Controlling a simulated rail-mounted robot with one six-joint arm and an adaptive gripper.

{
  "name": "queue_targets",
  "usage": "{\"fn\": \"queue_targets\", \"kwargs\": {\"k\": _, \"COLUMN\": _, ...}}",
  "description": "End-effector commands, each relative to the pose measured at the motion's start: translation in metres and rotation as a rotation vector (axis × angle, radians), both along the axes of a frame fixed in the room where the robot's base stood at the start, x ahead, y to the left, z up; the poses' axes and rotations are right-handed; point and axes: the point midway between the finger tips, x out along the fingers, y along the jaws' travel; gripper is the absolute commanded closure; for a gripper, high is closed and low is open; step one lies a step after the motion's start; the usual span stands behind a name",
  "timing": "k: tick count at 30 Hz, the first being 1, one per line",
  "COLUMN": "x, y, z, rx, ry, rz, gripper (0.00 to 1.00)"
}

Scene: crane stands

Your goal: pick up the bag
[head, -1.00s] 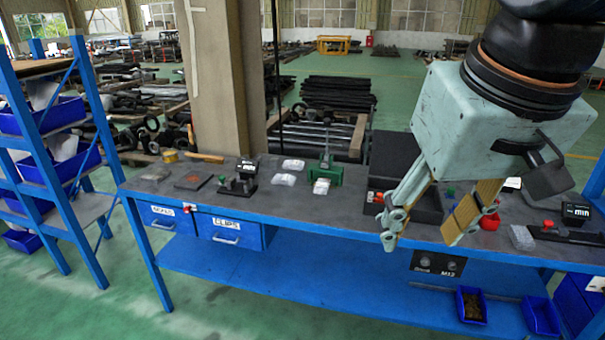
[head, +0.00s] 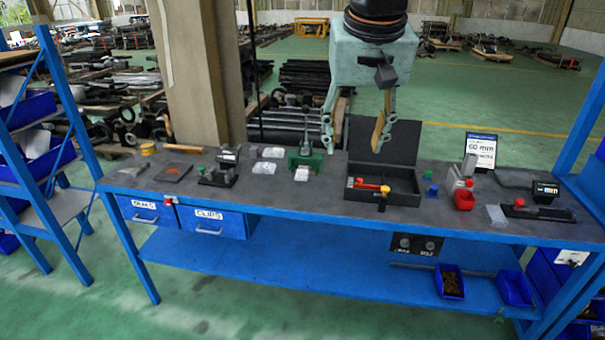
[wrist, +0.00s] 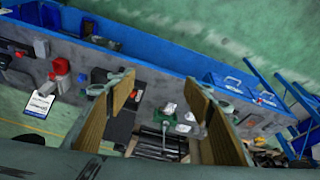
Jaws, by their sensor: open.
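Several small whitish clear bags lie on the workbench (head: 330,205). One bag (head: 273,152) is left of the green press, another bag (head: 264,168) lies just in front of it, and a third bag (head: 301,174) is at the press's front. A clear bag-like item (head: 496,215) lies at the right. Whitish bags also show between the fingers in the wrist view (wrist: 169,109). My gripper (head: 355,135) is open and empty, above the back of the bench by the open black case. I cannot tell which bag the task means.
The green press (head: 306,158) and black clamp fixture (head: 219,170) stand among the bags. The open black case (head: 400,185) holds a red and yellow tool. A sign (head: 480,150), red bin (head: 464,199) and display (head: 545,190) stand right. Drawers (head: 222,224) hang below.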

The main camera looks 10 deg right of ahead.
Motion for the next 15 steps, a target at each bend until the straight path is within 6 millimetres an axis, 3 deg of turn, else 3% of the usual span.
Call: {"fn": "queue_targets", "kwargs": {"k": 15, "x": 0.116, "y": 0.003, "z": -0.021, "rx": -0.003, "ry": -0.007, "rz": -0.054, "gripper": 0.53}}
